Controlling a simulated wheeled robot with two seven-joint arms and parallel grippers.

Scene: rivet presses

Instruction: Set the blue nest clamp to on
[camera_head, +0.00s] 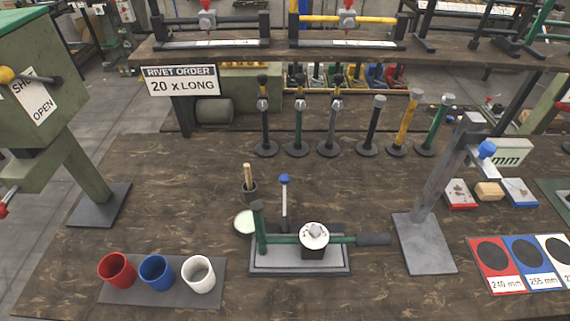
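A small fixture with a grey base plate (262,265) stands at the front middle of the bench. Behind its middle rises a thin upright lever with a blue knob (285,180). The fixture has a green upright post (258,228), a round white-topped part (314,236) and a green bar with a dark grip (373,240) pointing right. A second blue knob (487,149) sits on a bracket of the grey post (431,195) to the right. No part is labelled as the nest clamp, so I cannot tell which blue knob belongs to it. Neither gripper is in view.
Red (117,271), blue (156,273) and white (198,274) cups stand on a grey mat at front left. A green machine with a SHUT/OPEN sign (36,97) rises at left. Several upright tools (372,125) line the back. Size cards (497,265) lie at front right.

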